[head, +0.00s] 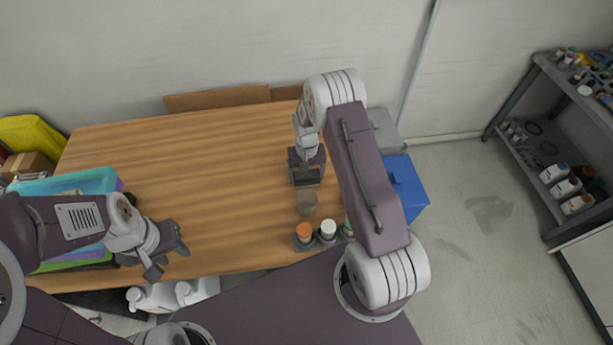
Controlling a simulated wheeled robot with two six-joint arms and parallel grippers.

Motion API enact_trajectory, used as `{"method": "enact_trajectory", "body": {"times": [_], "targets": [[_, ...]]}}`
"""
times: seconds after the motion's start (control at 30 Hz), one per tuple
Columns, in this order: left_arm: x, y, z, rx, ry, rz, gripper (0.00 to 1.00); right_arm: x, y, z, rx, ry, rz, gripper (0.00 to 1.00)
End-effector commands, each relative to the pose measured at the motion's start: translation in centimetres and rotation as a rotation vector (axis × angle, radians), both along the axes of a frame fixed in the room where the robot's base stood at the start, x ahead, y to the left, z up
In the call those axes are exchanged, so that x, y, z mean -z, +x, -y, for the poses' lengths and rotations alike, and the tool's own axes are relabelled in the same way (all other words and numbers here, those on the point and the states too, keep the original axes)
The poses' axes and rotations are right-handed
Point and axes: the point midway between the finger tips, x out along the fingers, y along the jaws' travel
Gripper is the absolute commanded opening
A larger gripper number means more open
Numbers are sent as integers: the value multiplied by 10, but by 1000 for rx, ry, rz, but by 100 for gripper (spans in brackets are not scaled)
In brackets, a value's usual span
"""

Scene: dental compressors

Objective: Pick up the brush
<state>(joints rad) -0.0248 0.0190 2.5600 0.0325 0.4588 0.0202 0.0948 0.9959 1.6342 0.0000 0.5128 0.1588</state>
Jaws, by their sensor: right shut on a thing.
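No brush shows clearly elsewhere on the table. My left gripper (169,262) is open and empty over the table's front left edge, its two fingers spread apart.
The wooden table (215,190) is clear in its middle. Bottles with orange (304,231) and white (328,228) caps stand in a holder at its front edge. Coloured bins (85,183) are at left, a blue box (408,188) at right. Shelves (545,140) stand far right.

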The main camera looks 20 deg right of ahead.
Motion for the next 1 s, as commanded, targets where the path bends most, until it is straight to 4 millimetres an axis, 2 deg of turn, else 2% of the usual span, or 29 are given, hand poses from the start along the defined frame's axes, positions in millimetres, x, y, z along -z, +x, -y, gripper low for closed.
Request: {"method": "enact_trajectory", "body": {"times": [0.3,0.4,0.53,0.73,0.77,0.87,1.0], "targets": [[12,0,0,0,0,0,36,-70,2,0,0,-1,7,39],[13,0,0,0,0,0,36,-86,1,0,0,0,5,39],[14,0,0,0,0,0,36,-96,0,0,0,-1,2,39],[13,0,0,0,0,0,36,-97,0,0,0,0,1,39],[13,0,0,0,0,0,36,-97,0,0,0,0,1,79],[13,0,0,0,0,0,36,-97,0,0,0,0,1,51],[13,0,0,0,0,0,36,-97,0,0,0,0,1,49]]}}
